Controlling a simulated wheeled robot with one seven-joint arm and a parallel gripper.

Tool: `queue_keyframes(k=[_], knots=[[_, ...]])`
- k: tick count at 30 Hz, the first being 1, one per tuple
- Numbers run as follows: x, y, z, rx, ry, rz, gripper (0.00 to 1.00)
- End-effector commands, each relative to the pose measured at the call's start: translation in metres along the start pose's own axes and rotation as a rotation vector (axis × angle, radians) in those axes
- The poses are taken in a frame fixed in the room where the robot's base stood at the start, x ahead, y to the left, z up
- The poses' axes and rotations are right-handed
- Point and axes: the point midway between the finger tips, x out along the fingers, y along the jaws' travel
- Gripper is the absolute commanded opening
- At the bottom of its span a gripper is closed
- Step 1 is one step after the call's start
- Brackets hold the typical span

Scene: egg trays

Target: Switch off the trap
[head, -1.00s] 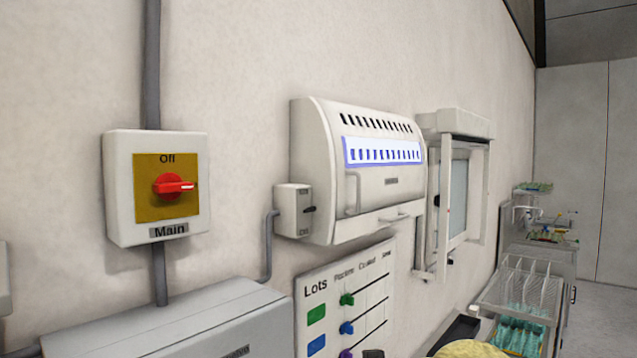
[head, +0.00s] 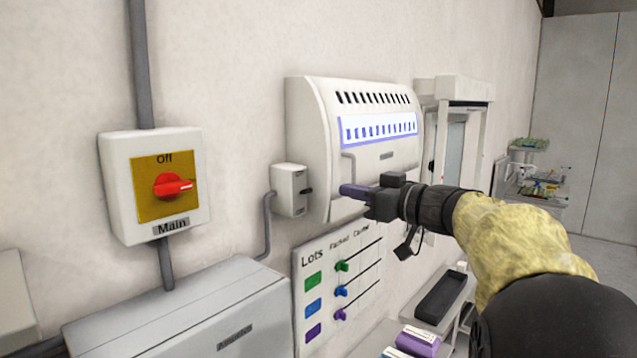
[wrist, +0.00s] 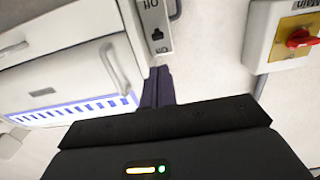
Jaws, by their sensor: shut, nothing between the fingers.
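The trap (head: 385,160) is a white wall unit with a vented hood and a lit, blue-edged window. It also shows upside down in the wrist view (wrist: 50,60). A small white switch box (head: 289,190) is at its left side, with a dark toggle (head: 308,191). In the wrist view the box (wrist: 150,14) and its toggle (wrist: 157,35) are just beyond my fingertips. My gripper (head: 345,190) is shut and empty, its dark purple fingers pointing left toward the box. In the head view a gap shows between fingertips and toggle. The fingers also show in the wrist view (wrist: 157,88).
A Main switch box (head: 110,190) with a red knob (head: 172,186) is on the wall at left. A grey cabinet (head: 180,310) and a Lots board (head: 335,290) are below. A white framed unit (head: 478,90) is right of the trap.

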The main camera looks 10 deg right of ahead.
Motion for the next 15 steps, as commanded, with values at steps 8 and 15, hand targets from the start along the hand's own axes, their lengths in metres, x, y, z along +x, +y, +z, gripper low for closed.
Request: queue_keyframes(k=[8,15], knots=[[0.024,0.0,-0.003,0.002,0.0,-0.002,0.0],[0.066,0.0,-0.003,0.001,-0.001,-0.002,0.0]])
